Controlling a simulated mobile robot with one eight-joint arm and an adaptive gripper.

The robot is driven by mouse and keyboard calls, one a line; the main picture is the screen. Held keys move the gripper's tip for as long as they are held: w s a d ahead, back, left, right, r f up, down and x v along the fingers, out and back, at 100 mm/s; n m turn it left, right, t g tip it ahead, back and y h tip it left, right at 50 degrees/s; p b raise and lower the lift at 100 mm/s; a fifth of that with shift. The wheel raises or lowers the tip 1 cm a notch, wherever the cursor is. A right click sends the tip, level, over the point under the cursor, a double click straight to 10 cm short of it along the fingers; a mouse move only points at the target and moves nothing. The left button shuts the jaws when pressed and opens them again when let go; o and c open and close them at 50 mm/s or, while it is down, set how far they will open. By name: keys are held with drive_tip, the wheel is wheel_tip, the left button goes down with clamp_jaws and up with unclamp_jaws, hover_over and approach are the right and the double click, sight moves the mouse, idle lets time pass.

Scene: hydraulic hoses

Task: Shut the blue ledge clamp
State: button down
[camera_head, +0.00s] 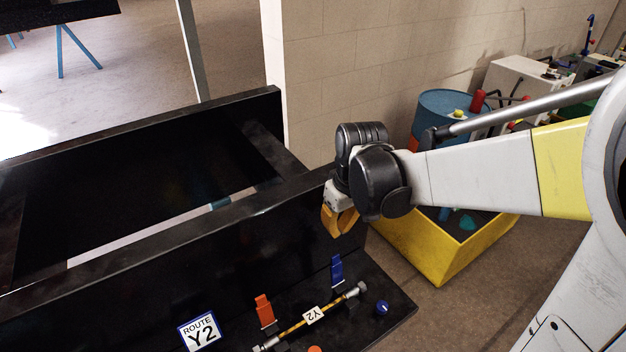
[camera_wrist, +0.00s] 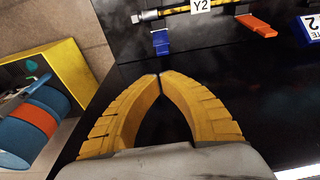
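The blue ledge clamp (camera_head: 337,270) is on the black ledge, near the right end of a yellow hose (camera_head: 290,331) tagged Y2. Its blue flap stands up on the wall side of the hose and does not lie over it. In the wrist view the blue clamp (camera_wrist: 161,43) is just beyond my fingertips, with a visible gap. My gripper (camera_head: 338,235) is above and behind the clamp in the head view. In the wrist view its yellow fingers (camera_wrist: 160,77) meet at the tips with nothing between them.
An orange clamp (camera_head: 264,311) stands similarly raised to the left. A round blue knob (camera_head: 382,307) is right of the hose end. A ROUTE Y2 sign (camera_head: 199,332) is on the left. A yellow bin (camera_head: 436,258) and a blue drum (camera_head: 445,108) stand beyond the ledge.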

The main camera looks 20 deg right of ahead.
drive_tip(key=b, duration=0.1)
approach(332, 248)
drive_tip(key=s+f, duration=0.1)
drive_tip(key=a+f, duration=0.1)
drive_tip(key=s+a+f, duration=0.1)
drive_tip(key=f, duration=0.1)
drive_tip(key=shift+s, duration=0.3)
drive_tip(key=shift+s+b, duration=0.1)
drive_tip(key=shift+b, duration=0.2)
